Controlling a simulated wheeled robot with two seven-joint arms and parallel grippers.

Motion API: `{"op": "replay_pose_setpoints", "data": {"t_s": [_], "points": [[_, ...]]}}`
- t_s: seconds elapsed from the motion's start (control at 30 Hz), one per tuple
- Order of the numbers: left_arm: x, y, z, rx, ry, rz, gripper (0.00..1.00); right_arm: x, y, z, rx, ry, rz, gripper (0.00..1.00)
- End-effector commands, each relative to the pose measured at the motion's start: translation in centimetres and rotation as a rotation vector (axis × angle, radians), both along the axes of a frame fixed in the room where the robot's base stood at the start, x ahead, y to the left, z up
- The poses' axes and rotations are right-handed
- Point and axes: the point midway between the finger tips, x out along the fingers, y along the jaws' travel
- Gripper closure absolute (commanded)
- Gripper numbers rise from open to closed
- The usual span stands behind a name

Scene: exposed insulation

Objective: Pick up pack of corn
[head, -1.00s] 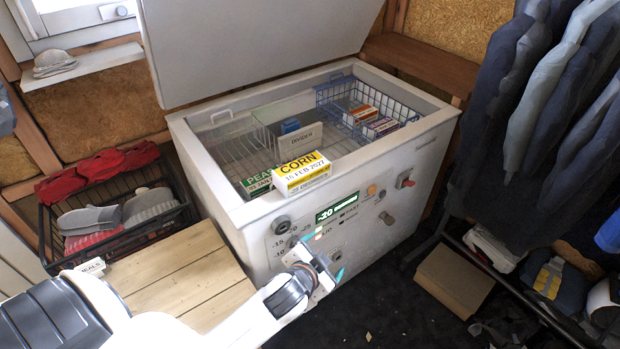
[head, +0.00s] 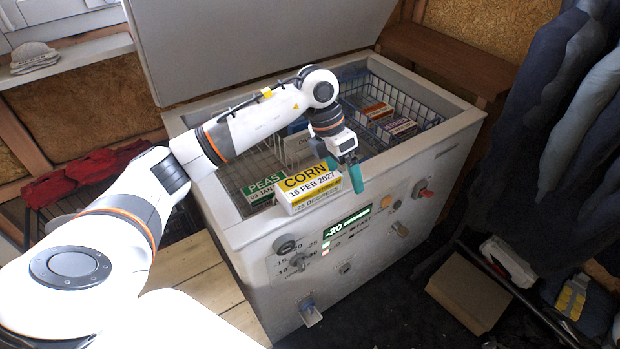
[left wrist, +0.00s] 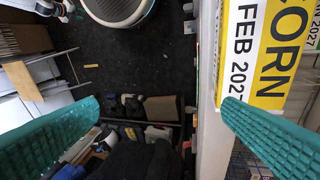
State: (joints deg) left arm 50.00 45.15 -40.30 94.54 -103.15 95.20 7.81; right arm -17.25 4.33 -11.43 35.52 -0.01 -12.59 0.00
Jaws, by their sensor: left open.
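The pack of corn (head: 308,190) is a white and yellow box with "CORN" and a date on its label. It sits on the front rim of the chest freezer (head: 400,160). My left gripper (head: 345,173) is open and empty, with teal fingers pointing down just right of the pack's right end. In the left wrist view the pack (left wrist: 262,50) shows at the upper right, partly behind one finger, and is not between the fingers (left wrist: 160,125). I cannot tell whether that finger touches it.
A green pack of peas (head: 264,188) is beside the corn, inside the freezer. A wire basket (head: 425,110) holds several boxes at the freezer's back right. The freezer's raised lid (head: 250,45) stands behind my left arm. Dark clothes (head: 560,110) hang at the right.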

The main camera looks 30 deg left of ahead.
Motion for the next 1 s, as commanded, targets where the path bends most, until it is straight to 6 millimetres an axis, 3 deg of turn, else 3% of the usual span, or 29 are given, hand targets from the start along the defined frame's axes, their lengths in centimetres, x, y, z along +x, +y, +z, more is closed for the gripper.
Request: {"op": "replay_pose_setpoints", "data": {"t_s": [0.03,0.1,0.23,0.6,0.83,1.0], "points": [[0.1,2.8,0.7,0.107,0.016,0.025,0.11,0.0,-0.1,-0.1,-0.001,0.001,0.0,0.64],[0.0,5.6,1.6,0.217,0.044,0.055,0.11,0.0,-0.1,-0.2,-0.001,0.001,0.001,0.64],[-0.4,8.2,2.2,0.318,0.076,0.09,0.11,0.0,-0.2,-0.2,-0.003,0.0,0.001,0.64],[-0.6,8.4,-3.3,0.329,0.084,0.092,0.11,0.0,-0.6,0.6,-0.008,0.0,0.002,0.64],[-0.6,8.3,-5.0,0.328,0.083,0.091,0.11,0.0,-0.5,0.9,-0.007,0.001,0.002,0.64],[-0.9,8.0,-7.5,0.326,0.085,0.09,0.11,0.0,-0.5,1.7,-0.007,0.001,0.002,0.64]]}}
